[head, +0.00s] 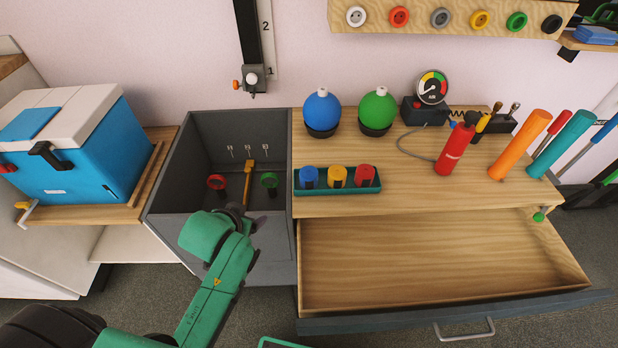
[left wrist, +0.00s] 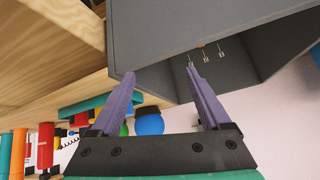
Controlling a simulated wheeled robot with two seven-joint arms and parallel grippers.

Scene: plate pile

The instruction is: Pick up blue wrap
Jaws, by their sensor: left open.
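A small blue roll, which looks like the blue wrap (head: 309,176), stands at the left end of a teal tray (head: 345,190) on the wooden worktop. A yellow roll (head: 336,175) and a red roll (head: 364,175) stand beside it in the tray. My left arm reaches up in front of the grey open box, left of the tray. Its fingers are hidden in the head view. In the left wrist view my left gripper (left wrist: 160,74) is open, with nothing between its purple fingers. My right gripper is not in view.
The grey box (head: 215,125) has a raised wall beside the tray and holds a red ring (head: 217,183) and a green ring (head: 269,181). An open, empty drawer (head: 420,265) juts out below the worktop (head: 430,200). Blue and green balls (head: 379,107) stand behind the tray.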

